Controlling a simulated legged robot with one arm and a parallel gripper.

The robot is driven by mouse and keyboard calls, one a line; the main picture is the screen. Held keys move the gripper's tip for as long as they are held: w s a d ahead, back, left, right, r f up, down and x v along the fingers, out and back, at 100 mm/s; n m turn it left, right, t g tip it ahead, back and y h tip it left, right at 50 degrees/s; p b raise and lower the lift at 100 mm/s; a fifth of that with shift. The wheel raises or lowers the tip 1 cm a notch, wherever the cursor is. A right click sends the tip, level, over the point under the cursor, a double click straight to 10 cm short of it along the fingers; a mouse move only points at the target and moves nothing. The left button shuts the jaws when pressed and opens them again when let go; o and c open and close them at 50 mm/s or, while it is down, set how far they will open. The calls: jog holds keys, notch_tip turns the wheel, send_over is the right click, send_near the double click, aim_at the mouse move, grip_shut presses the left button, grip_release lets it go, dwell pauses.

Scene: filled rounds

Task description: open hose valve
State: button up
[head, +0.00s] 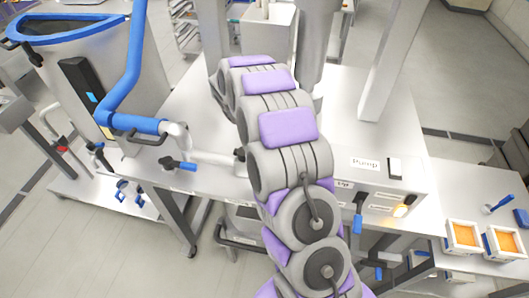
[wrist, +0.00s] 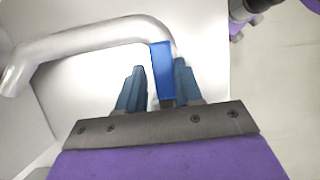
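In the wrist view, my gripper (wrist: 160,82) has its two blue-grey fingers apart, on either side of a flat blue handle (wrist: 162,62). The right finger is close to the handle or touching it; a narrow gap shows at the left finger. The handle sits by the end of a bent grey pipe (wrist: 95,35). In the head view, a blue lever (head: 180,165) sits on the white pipe at the table's left edge, below a blue hose (head: 128,75). My gripper is not visible there, and I cannot tell which lever it is at.
A metal tank (head: 75,45) stands at the left. Orange-filled trays (head: 463,238) are at the right. My arm covers the middle of the head view; open floor lies at lower left.

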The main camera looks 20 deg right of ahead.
jog(key=shift+o, duration=1.4)
jog(key=shift+w+f, duration=0.1)
jog(key=b+v, duration=0.1)
jog(key=v, duration=1.6)
jog(key=shift+a, duration=0.2)
